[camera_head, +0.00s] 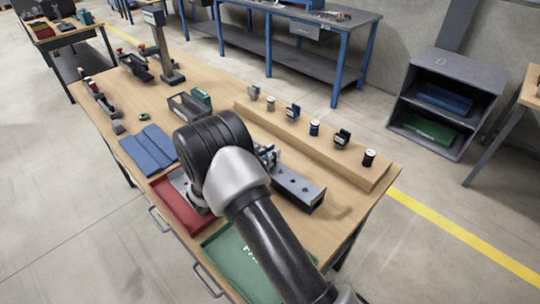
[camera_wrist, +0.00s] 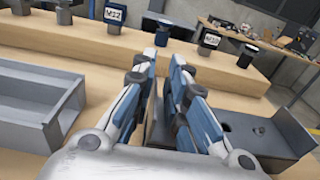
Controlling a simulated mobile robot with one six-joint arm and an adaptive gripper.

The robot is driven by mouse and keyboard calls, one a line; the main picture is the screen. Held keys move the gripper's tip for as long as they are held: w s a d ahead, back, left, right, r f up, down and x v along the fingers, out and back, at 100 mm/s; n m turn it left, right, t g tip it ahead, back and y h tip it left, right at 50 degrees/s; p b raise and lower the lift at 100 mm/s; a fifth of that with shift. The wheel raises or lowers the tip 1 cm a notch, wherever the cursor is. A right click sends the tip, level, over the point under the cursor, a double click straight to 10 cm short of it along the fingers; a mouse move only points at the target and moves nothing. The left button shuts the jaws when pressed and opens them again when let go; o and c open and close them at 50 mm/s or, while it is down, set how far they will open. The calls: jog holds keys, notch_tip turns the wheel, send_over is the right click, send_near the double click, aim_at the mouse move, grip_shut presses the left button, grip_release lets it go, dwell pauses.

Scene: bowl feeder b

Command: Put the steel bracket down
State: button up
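The steel bracket (camera_head: 299,188) is a grey angle piece with holes in its flat leg, at the right front of the bench in the head view. In the wrist view its flat leg (camera_wrist: 268,137) reaches out to the right of my gripper (camera_wrist: 168,75), and its dark upright leg stands between the two blue-padded fingers. My gripper (camera_head: 267,155) appears shut on that upright leg. A shadow lies off the bracket's right end, so it seems slightly above the bench top. My arm hides part of the grip in the head view.
A raised wooden strip (camera_head: 318,140) with several small parts runs behind the bracket. A grey open bin (camera_wrist: 40,100) stands to the left. A red tray (camera_head: 180,208), a green tray (camera_head: 232,262) and blue mats (camera_head: 148,150) lie along the front. Bare wood shows around the bracket.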

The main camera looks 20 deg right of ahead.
jog(key=shift+o, duration=1)
